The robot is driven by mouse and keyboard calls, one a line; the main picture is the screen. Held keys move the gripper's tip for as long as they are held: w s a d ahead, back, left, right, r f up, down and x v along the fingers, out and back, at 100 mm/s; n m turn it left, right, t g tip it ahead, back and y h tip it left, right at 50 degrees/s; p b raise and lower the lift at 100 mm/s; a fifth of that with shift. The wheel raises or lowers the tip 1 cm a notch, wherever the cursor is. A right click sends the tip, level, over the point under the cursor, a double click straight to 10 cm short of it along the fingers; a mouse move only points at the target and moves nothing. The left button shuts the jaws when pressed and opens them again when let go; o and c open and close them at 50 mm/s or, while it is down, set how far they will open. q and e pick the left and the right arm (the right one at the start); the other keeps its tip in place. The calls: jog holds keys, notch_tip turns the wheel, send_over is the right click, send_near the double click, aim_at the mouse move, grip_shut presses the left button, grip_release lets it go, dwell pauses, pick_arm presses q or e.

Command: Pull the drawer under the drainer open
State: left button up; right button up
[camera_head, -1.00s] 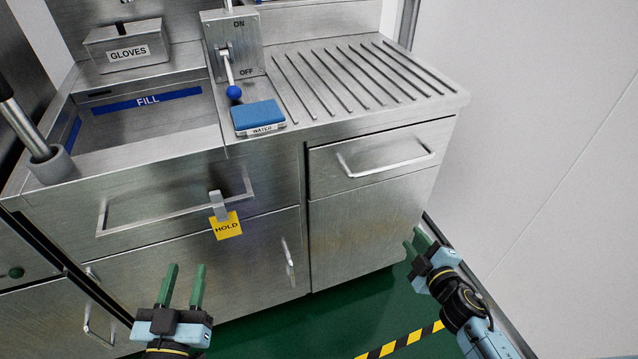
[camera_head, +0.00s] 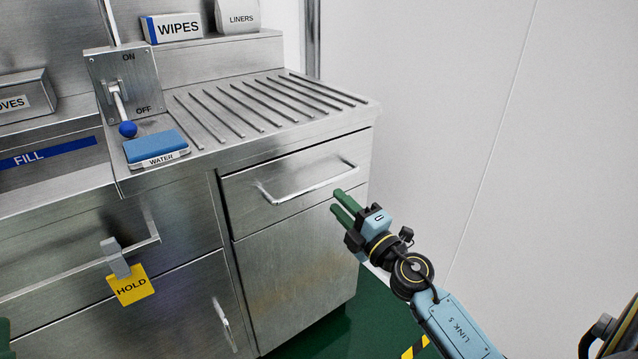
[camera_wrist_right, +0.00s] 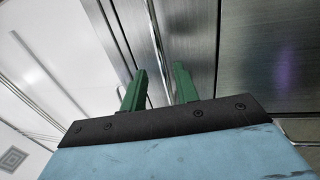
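The drawer (camera_head: 300,180) under the ribbed drainer (camera_head: 250,108) is shut, its front flush with the cabinet. Its bar handle (camera_head: 312,188) runs across the front. My right gripper (camera_head: 337,202) is open and empty, just in front of the drawer's lower right part, below the handle's right end in the picture. The fingers appear apart from the handle. The right wrist view shows the two green fingers (camera_wrist_right: 160,88) with a gap between them and metal panels beyond. Only a green bit, likely a fingertip of my left gripper (camera_head: 4,337), shows at the lower left edge.
Left of the drawer, a wider front has a clip with a yellow HOLD tag (camera_head: 131,285). A cabinet door (camera_head: 298,262) is below the drawer. A blue sponge (camera_head: 156,147) and an ON/OFF lever (camera_head: 121,112) are above. A white wall (camera_head: 430,110) is at right.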

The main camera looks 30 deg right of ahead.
aim_at(320, 185)
jog(key=x, duration=0.7)
jog(key=shift+w, duration=0.4)
grip_shut()
